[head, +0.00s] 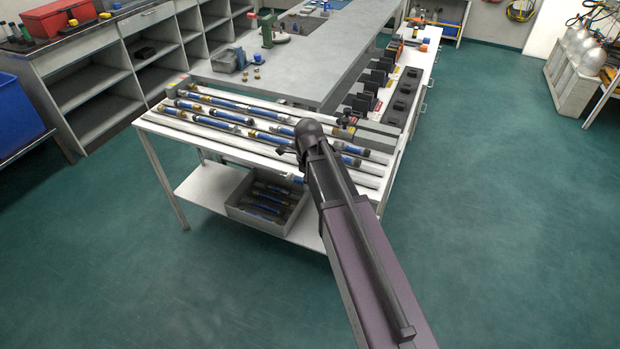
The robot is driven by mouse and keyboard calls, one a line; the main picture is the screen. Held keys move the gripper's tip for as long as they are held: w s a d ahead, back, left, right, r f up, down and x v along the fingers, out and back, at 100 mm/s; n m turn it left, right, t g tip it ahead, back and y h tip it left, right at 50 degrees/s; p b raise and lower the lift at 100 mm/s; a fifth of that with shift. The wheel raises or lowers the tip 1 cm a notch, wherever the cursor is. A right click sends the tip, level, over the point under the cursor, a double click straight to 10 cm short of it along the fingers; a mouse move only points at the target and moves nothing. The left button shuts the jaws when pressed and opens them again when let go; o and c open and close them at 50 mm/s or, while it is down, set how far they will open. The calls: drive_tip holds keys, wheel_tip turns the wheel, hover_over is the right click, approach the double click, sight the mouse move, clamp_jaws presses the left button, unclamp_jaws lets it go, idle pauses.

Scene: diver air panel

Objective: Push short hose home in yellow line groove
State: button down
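Blue and black hoses with brass-coloured ends lie in long pale grooves on a white bench (160,124). A hose with a yellow-orange section (267,137) lies in a middle groove, just left of my arm's end. Another blue hose (232,117) lies in a groove behind it. I cannot tell which piece is the short hose or which groove is the yellow line. My gripper (286,150) is small and dark, low over the front grooves beside the hoses. My arm covers part of the grooves, and the fingers are too small to read.
A grey bin (240,212) with several hoses stands on the lower shelf. A raised grey worktop (330,45) stands behind the grooves. Dark blocks and holders (375,80) line the bench's right side. Green floor (490,200) is clear to the right.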

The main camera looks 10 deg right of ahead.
drive_tip(key=shift+r, duration=0.1)
idle(0.5)
drive_tip(key=shift+r+p, duration=2.95)
drive_tip(key=shift+p, duration=0.05)
